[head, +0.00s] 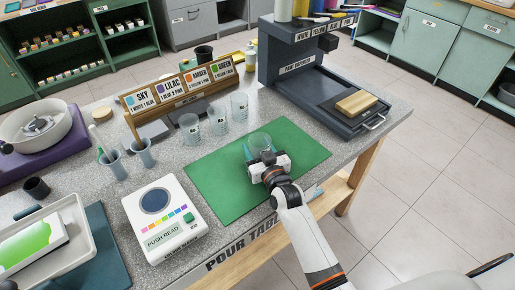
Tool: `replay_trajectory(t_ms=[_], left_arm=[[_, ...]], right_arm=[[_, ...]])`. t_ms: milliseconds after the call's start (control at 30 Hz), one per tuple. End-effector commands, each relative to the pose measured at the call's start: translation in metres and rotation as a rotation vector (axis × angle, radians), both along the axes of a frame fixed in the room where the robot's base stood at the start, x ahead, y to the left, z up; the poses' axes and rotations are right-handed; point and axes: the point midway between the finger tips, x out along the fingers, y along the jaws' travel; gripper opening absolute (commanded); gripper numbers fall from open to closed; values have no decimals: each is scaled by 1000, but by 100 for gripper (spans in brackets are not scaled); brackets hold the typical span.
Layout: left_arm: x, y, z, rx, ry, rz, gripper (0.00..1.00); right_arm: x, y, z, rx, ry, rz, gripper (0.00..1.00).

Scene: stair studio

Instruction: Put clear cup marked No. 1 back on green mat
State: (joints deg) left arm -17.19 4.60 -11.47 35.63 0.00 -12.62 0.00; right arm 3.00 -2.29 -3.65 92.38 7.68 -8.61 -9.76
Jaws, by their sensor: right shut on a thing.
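My right gripper (259,159) is shut on a clear cup (260,141) over the middle of the green mat (225,185). The cup looks upright, and its rim shows above the fingers. The gripper hides its lower part and any number on it. I cannot tell whether its base touches the mat. My left gripper is not in view.
Three clear labelled cups (215,113) stand in a row behind the mat. A white reader with a round window (164,222) is left of the mat. A dark dispenser (300,75) with a wooden block (357,103) stands at the back right. The mat's front left is bare.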

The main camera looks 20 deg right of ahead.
Motion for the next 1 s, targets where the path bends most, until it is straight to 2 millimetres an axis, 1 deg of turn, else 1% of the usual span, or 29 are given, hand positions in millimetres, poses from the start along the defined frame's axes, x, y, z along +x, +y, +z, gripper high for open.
replay_trajectory(t_ms=[233, 333, 367, 400, 467, 500, 833, 967, 1000], left_arm=[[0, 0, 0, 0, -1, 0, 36], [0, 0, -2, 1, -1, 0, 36], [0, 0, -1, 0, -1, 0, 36], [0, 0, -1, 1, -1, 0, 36], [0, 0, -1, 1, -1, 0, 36], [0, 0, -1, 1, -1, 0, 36], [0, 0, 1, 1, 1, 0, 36], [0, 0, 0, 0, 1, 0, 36], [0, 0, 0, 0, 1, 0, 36]], right_arm=[[0, 0, 0, 0, -1, 0, 30], [0, 0, -4, 0, -1, 0, 30], [0, 0, -3, 0, -1, 0, 56], [0, 0, -3, 0, -1, 0, 63], [0, 0, -3, 0, -1, 0, 73], [0, 0, -3, 0, -1, 0, 75], [-1, 0, 1, 0, -1, 0, 75], [-19, -2, 0, 0, 1, 0, 75], [-27, -2, 0, -1, 2, 0, 75]])
